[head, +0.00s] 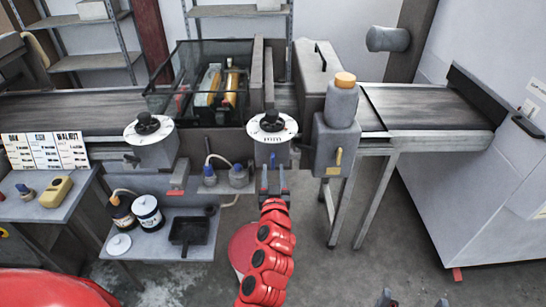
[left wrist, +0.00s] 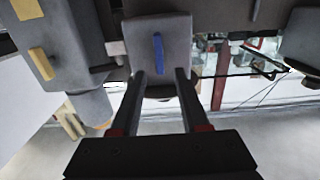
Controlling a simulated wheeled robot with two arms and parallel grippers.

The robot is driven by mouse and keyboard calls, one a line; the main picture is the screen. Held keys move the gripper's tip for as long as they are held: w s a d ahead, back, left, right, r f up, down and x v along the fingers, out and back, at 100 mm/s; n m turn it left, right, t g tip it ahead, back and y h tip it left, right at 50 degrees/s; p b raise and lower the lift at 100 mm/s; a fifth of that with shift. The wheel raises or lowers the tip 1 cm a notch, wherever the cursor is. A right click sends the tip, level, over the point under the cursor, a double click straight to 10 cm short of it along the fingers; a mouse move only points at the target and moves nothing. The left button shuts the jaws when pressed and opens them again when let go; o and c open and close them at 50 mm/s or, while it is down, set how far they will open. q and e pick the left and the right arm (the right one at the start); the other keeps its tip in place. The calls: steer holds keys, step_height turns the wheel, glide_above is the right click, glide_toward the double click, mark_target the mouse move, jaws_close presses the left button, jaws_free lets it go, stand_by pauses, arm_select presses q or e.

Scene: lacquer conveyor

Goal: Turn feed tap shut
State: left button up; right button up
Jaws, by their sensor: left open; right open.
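A blue lever (head: 273,159) sits upright on the grey housing below the right-hand dial (head: 272,127). A yellow lever (head: 338,160) is on the grey box under the orange-capped container, and a red lever (head: 177,187) is below the left dial. No label shows which one is the feed tap. My left gripper (head: 273,184) is open and empty, just below the blue lever. In the left wrist view, the blue lever (left wrist: 158,53) stands beyond the gap between the open fingers (left wrist: 161,73), apparently not gripped. My right gripper (head: 413,302) shows only fingertips, apart, at the bottom edge.
The yellow lever also shows in the left wrist view (left wrist: 40,63). The conveyor (head: 425,107) runs across the back. A shelf (head: 150,246) with jars and a black tray (head: 192,232) is left of my left arm. Bare floor (head: 390,235) lies to the right.

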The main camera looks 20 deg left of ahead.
mark_target(273, 161)
arm_select(q)
steer(key=shift+p+x, duration=0.4)
steer(key=shift+x, duration=1.9)
jaws_close()
